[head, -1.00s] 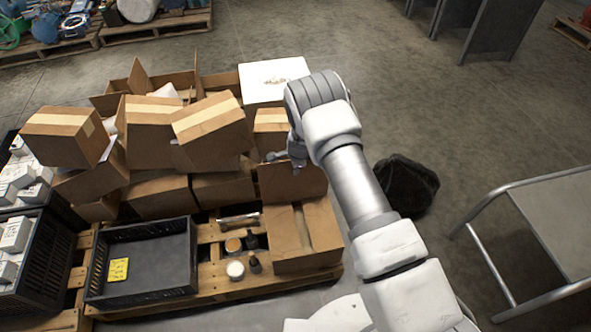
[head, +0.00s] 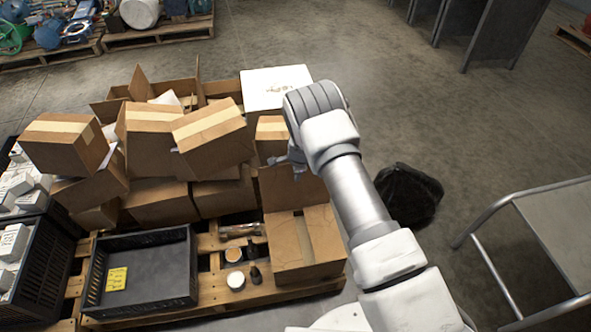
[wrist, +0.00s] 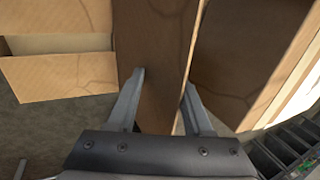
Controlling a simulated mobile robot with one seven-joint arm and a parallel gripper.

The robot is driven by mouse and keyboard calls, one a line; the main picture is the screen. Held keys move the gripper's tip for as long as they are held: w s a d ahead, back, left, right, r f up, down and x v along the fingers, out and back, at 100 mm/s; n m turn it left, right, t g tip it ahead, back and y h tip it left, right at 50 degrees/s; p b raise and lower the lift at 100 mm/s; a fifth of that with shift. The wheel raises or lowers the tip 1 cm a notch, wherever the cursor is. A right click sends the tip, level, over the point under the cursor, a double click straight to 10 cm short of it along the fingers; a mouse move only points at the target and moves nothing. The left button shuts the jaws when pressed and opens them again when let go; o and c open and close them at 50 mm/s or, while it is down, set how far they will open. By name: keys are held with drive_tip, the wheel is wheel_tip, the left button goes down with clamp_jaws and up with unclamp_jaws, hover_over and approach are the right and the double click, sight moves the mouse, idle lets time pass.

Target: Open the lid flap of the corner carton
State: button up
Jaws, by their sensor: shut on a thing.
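The corner carton (head: 290,262) is a brown cardboard box at the front right corner of the pallet. Its lid flap (head: 300,190) stands raised along the far side, roughly upright. The other part of its top looks closed, with a lighter strip across it. My gripper (head: 287,163) is at the flap's upper edge, partly hidden by my own wrist. In the wrist view, the fingers of my gripper (wrist: 163,82) are on either side of a brown cardboard panel (wrist: 155,45), which looks to be the flap. The carton's inside is hidden.
Stacked cartons (head: 150,135) stand directly behind and left. A black crate (head: 140,270) with a yellow label, a white-lidded jar (head: 236,281) and small bottles lie left of the carton. A black bag (head: 410,193) and a metal cart (head: 550,230) stand right; floor between is open.

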drive_tip(key=shift+s, duration=0.15)
drive_tip(key=p+v, duration=0.5)
drive_tip(key=v, duration=1.2)
drive_tip(key=shift+r+p, duration=0.2)
drive_tip(key=shift+p, duration=0.1)
drive_tip(key=shift+r, duration=0.1)
drive_tip(key=s+d+r+n, duration=0.2)
drive_tip(key=s+r, duration=0.1)
drive_tip(key=r, duration=0.6)
drive_tip(key=s+d+r+n+y, duration=0.1)
drive_tip(key=s+d+r+n, duration=0.2)
drive_tip(key=r, duration=0.6)
drive_tip(key=s+d+r+n, duration=0.2)
drive_tip(key=s+r, duration=0.1)
drive_tip(key=r, duration=0.6)
drive_tip(key=s+d+r+n+t+h, duration=0.1)
drive_tip(key=s+d+r+n, duration=0.25)
drive_tip(key=s, duration=0.45)
drive_tip(key=s+d+r+n, duration=0.2)
drive_tip(key=s+d+r, duration=0.15)
drive_tip(key=s, duration=0.35)
drive_tip(key=s+d+r+n+t+h, duration=0.15)
drive_tip(key=s+d, duration=0.25)
drive_tip(key=s, duration=0.4)
wheel_tip(320, 180, up, 19)
drive_tip(key=p, duration=1.8)
drive_tip(key=shift+a+n+g, duration=0.15)
drive_tip(key=shift+n+g, duration=0.25)
drive_tip(key=shift+g, duration=0.05)
